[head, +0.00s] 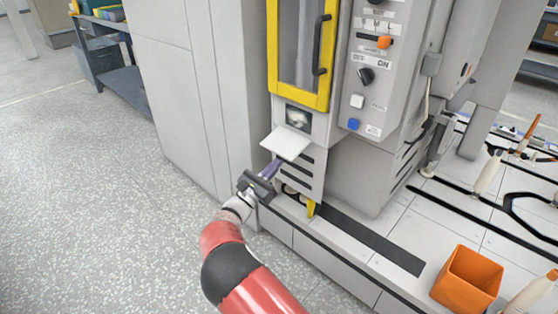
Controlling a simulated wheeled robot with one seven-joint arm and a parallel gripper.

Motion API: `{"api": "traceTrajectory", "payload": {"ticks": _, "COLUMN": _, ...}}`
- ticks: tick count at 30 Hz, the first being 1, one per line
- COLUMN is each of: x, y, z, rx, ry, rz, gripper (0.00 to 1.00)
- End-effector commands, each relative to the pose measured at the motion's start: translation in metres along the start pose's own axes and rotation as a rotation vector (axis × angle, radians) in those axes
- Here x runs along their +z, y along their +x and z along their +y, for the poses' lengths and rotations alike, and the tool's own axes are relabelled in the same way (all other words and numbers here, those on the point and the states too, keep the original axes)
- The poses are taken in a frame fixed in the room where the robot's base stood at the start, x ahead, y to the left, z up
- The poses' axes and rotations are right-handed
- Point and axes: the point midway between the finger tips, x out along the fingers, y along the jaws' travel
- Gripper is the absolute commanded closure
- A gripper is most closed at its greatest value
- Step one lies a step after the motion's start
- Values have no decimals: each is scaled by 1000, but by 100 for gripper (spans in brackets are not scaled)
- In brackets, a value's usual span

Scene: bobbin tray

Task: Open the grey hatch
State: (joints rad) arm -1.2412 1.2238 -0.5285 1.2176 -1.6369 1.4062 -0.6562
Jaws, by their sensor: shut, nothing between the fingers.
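The grey hatch (286,143) is a pale flat flap below the yellow-framed door of the machine. It sticks out from the machine front, tilted toward me, and a small opening (298,117) shows just above it. My gripper (272,167) is below the flap, in front of the slotted lower panel. Its fingers are together with nothing between them. The fingertips are close under the flap's lower side; I cannot tell whether they touch it.
The yellow-framed door (300,50) with a dark handle is above. A control panel (372,75) with knobs and buttons is to its right. An orange bin (467,280) stands on the white deck at lower right. The speckled floor (90,210) at left is clear.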

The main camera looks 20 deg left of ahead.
Motion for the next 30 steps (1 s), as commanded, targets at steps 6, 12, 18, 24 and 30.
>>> {"api": "traceTrajectory", "payload": {"ticks": 6, "x": 14, "y": -2, "z": 0, "rx": -2, "ry": 0, "rz": 114, "gripper": 100}}
{"api": "traceTrajectory", "payload": {"ticks": 12, "x": 12, "y": -3, "z": 0, "rx": -1, "ry": -1, "rz": 119, "gripper": 100}}
{"api": "traceTrajectory", "payload": {"ticks": 18, "x": 10, "y": -4, "z": -1, "rx": -1, "ry": -2, "rz": 118, "gripper": 100}}
{"api": "traceTrajectory", "payload": {"ticks": 24, "x": -19, "y": -7, "z": -7, "rx": -6, "ry": -7, "rz": 118, "gripper": 100}}
{"api": "traceTrajectory", "payload": {"ticks": 30, "x": -30, "y": -37, "z": -10, "rx": -5, "ry": -5, "rz": 120, "gripper": 100}}
